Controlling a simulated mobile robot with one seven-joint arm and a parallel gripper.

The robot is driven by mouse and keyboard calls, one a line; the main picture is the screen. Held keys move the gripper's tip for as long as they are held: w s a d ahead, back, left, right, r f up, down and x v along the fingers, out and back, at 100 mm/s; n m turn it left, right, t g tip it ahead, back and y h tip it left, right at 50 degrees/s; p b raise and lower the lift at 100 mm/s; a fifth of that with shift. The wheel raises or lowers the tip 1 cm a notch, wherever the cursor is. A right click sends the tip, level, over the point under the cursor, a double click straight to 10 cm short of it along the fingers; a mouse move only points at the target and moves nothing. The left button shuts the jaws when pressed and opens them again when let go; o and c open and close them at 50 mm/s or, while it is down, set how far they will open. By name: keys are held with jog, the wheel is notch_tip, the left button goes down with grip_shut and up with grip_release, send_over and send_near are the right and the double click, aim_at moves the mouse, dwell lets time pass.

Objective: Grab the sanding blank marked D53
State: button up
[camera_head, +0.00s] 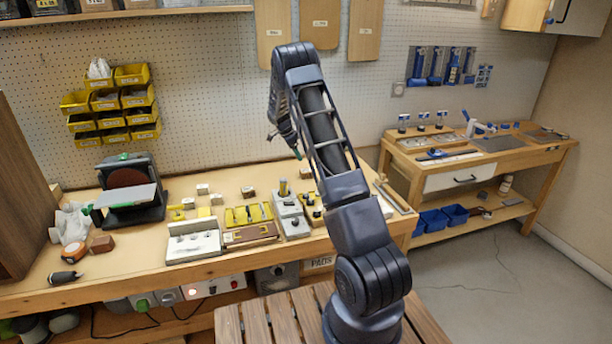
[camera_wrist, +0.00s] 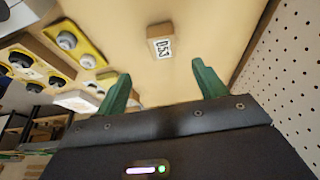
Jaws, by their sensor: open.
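The sanding blank marked D53 (camera_wrist: 161,41) is a small tan block with a white label, lying on the wooden bench top in the wrist view. My gripper (camera_wrist: 163,78) is open, with two green fingers spread and nothing between them. The blank is ahead of the fingertips, roughly in line with the gap and apart from both fingers. In the head view my gripper (camera_head: 297,154) is over the rear of the bench, partly hidden by my arm. I cannot tell which block there is D53.
Yellow trays with round pieces (camera_wrist: 62,40) are left of the blank in the wrist view. The perforated back wall (camera_wrist: 291,85) is close on the right. In the head view, several small blocks (camera_head: 203,188) and a disc sander (camera_head: 128,190) stand farther left.

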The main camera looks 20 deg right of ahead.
aim_at(306, 170)
jog(key=x, duration=0.7)
jog(key=shift+w+a+f, duration=0.1)
jog(key=shift+w+f, duration=0.15)
jog(key=shift+w, duration=0.05)
jog(key=shift+d+x, duration=0.2)
jog(key=shift+x, duration=1.05)
jog(key=shift+d+x, duration=0.2)
jog(key=shift+x, duration=1)
jog(key=shift+s+r, duration=0.15)
jog(key=c, duration=1.1)
jog(key=shift+r, duration=0.1)
